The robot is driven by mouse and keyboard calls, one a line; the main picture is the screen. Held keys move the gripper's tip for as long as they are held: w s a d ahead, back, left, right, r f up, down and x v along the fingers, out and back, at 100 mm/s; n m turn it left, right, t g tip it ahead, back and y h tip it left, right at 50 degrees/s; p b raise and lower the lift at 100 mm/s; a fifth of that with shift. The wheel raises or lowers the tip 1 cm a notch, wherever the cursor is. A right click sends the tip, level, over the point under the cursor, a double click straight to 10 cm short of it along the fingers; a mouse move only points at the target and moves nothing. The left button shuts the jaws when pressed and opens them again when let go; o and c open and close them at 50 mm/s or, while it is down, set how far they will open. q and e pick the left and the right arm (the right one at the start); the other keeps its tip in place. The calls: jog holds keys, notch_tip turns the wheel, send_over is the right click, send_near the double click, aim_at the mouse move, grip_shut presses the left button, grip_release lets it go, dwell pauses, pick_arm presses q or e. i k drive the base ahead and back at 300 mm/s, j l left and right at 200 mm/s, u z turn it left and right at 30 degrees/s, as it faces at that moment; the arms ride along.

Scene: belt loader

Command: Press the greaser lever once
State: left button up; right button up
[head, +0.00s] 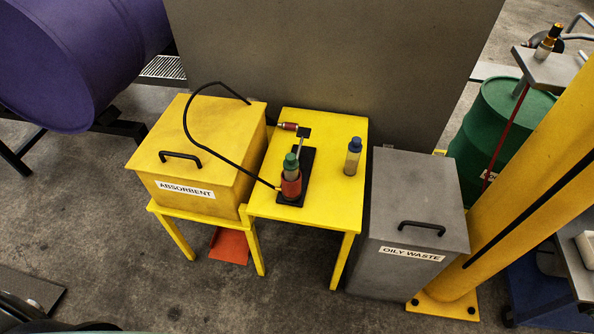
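The greaser stands on a small yellow table (330,212) in the middle of the head view. It has a black base plate (305,165) with a red body (291,187) and a green-topped cylinder (291,164) on it. Behind the cylinder, a thin metal rod (300,144) rises to a black block; a red-brown grip-like piece (289,126) lies beside it. I cannot tell exactly which of these parts is the lever. A black hose (186,115) loops from the red body over to the left. Neither of my grippers is in view.
A blue-capped bottle (353,157) stands right of the greaser. A yellow absorbent bin (196,140) is left of the table, a grey oily waste bin (418,207) right. A grey panel (335,55) stands behind. The floor in front (290,300) is clear.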

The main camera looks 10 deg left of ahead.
aim_at(303, 132)
jog(key=i+j+z, duration=0.25)
jog(key=j, duration=0.4)
jog(key=i+j+z, duration=0.15)
jog(key=i+j, duration=0.1)
jog(key=j, duration=0.1)
